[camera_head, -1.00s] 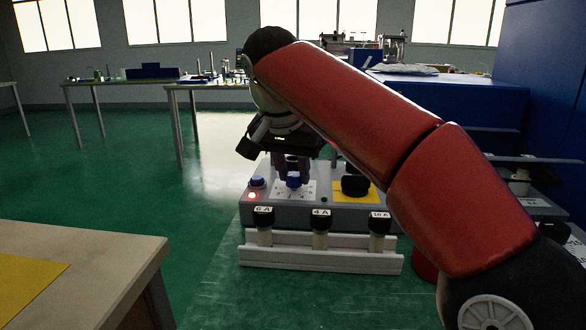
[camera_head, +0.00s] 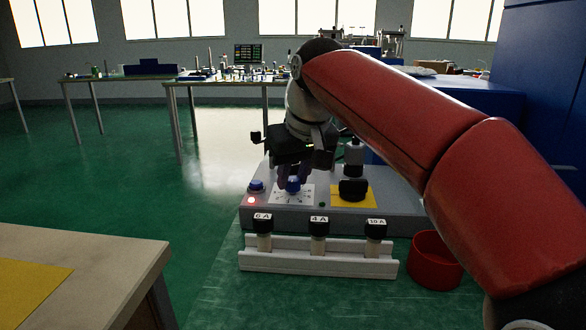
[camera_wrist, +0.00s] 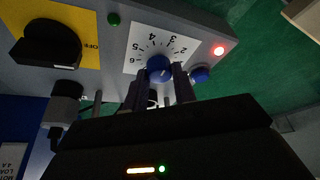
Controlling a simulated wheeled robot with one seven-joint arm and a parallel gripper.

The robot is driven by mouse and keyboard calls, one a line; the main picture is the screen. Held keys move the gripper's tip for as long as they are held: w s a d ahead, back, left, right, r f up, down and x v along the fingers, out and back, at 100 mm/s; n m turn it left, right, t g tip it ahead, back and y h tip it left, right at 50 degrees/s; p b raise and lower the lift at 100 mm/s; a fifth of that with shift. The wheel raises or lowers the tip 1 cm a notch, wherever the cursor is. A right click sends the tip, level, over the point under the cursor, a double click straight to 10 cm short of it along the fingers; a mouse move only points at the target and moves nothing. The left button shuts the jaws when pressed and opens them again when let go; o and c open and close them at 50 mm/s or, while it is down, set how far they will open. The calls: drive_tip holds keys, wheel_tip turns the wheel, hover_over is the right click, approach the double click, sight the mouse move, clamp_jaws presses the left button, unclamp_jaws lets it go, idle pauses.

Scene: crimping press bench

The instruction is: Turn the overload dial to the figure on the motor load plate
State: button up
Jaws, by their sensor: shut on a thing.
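The blue overload dial (camera_head: 293,184) stands on a white scale card (camera_head: 308,194) on the grey press panel. In the wrist view the dial (camera_wrist: 159,67) shows between my fingertips, with figures including 2 to 6 around it, upside down. A small pale mark shows on its face; I cannot tell which figure it points to. My gripper (camera_head: 294,177) comes down from above and is shut on the dial. The motor load plate (camera_wrist: 12,156) is cut off at the lower left of the wrist view; its last line seems to read 4 A.
A black switch (camera_head: 353,189) sits on a yellow plate right of the dial. A blue button (camera_head: 256,186) and a lit red lamp (camera_head: 251,200) are left of it. A front rack (camera_head: 320,264) holds three fuses, the middle labelled 4 A. A red bin (camera_head: 434,262) is at right.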

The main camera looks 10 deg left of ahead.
sight(309, 198)
drive_tip(key=n+g+p, duration=0.1)
drive_tip(key=n, duration=0.2)
drive_tip(key=n+y+p, duration=0.1)
drive_tip(key=n, duration=0.1)
drive_tip(key=shift+w+n+g, duration=0.1)
drive_tip(key=shift+n+g, duration=0.3)
drive_tip(key=shift+p, duration=0.3)
drive_tip(key=o, duration=1)
drive_tip(key=p+v, duration=0.1)
drive_tip(key=v, duration=0.6)
drive_tip(key=shift+d+r, duration=0.3)
drive_tip(key=shift+d, duration=0.05)
